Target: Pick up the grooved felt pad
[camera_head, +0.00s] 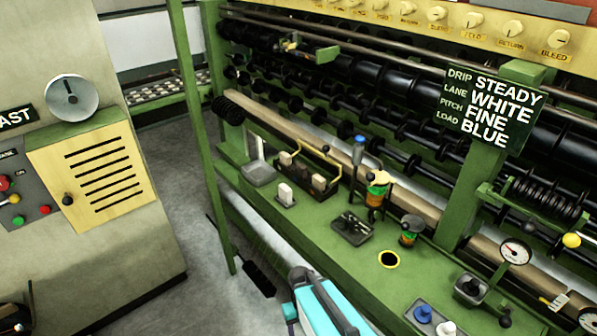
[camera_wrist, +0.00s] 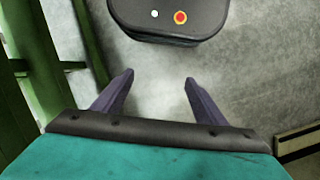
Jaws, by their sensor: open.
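My gripper (camera_wrist: 159,77) is open and empty in the wrist view, pointing down over grey floor. In the head view my teal arm shows at the bottom centre, in front of the green bench (camera_head: 315,235); its fingertips cannot be made out there. I cannot tell for sure which thing is the grooved felt pad. A flat dark square piece (camera_head: 352,228) with small marks lies on the bench. A pale upright block (camera_head: 285,193) on a dark base and a grey block (camera_head: 258,173) stand farther left. No pad shows in the wrist view.
A dark tray (camera_head: 300,182) with pale blocks and a brass handle sits at the bench's back. Orange-and-green banded pieces (camera_head: 377,190), a yellow-rimmed hole (camera_head: 389,259) and blue and white knobs (camera_head: 423,313) are farther right. A green post (camera_head: 205,140) rises at left. Black rollers lie behind.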

